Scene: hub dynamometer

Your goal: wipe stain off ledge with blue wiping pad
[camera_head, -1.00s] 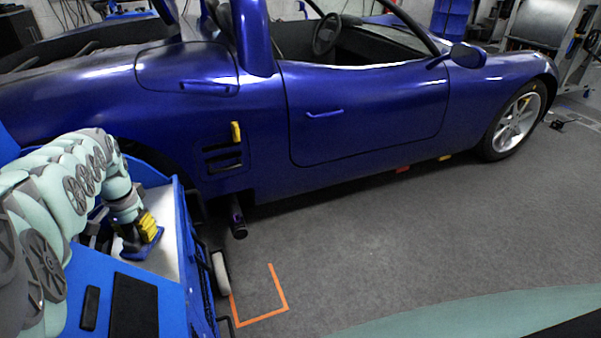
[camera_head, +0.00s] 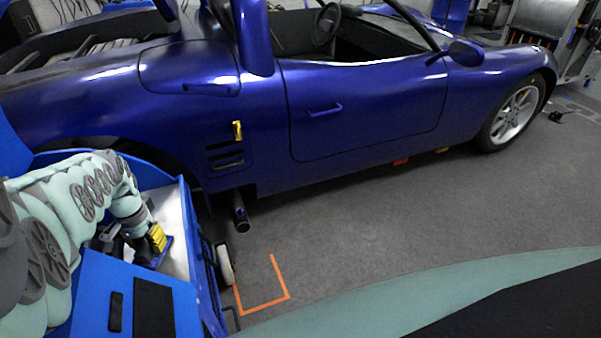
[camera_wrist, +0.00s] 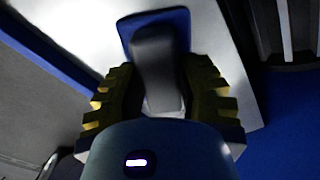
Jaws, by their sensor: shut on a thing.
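My gripper (camera_head: 157,238) is shut on the dark handle of the blue wiping pad (camera_head: 164,255). In the wrist view the gripper's yellow-and-black fingers (camera_wrist: 160,100) stand either side of the handle (camera_wrist: 155,60), and the flat blue pad (camera_wrist: 182,22) shows beyond it. The pad is over the pale ledge (camera_head: 174,220) inside the blue cart; it appears to lie on it, but contact is hard to tell. The ledge also shows in the wrist view (camera_wrist: 218,62). I can make out no stain; part of the ledge is hidden by the pad and my gripper.
The blue cart (camera_head: 95,285) has raised walls around the ledge and a black panel (camera_head: 153,308) on its near top. A blue car (camera_head: 350,115) stands close behind it. Orange tape (camera_head: 265,306) marks the floor to the right, where the grey floor is open.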

